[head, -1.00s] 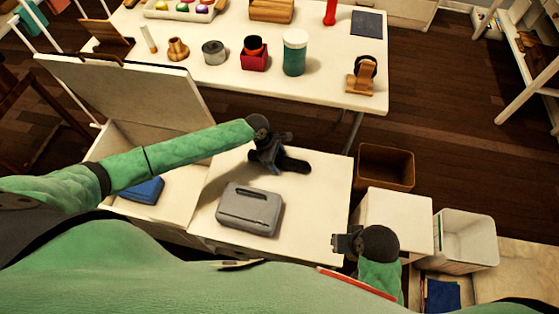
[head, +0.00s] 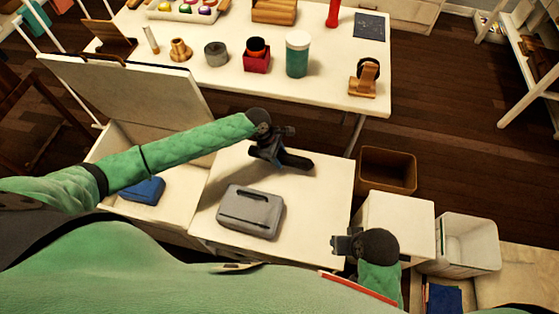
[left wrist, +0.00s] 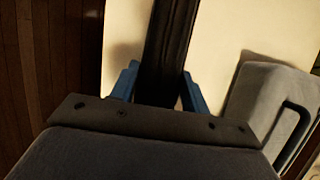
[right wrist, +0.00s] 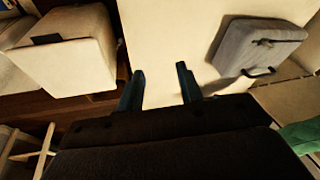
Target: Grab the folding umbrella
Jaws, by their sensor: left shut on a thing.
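The folding umbrella (head: 296,162) is black and lies across the far part of the white table, partly hidden by my left gripper in the head view. My left gripper (head: 272,154) is over it. In the left wrist view the dark umbrella (left wrist: 169,45) runs between the two blue fingers (left wrist: 158,88), which are shut on it. My right gripper (head: 340,245) is beside the near right edge of the table. In the right wrist view the fingers of my right gripper (right wrist: 160,88) are apart with nothing between them.
A grey case (head: 251,211) lies on the white table (head: 320,215) near the umbrella. An open chest (head: 125,160) with a blue folded item (head: 142,190) stands at the left. A brown bin (head: 387,171) and white boxes (head: 398,215) are at the right. A long table with jars (head: 297,55) stands behind.

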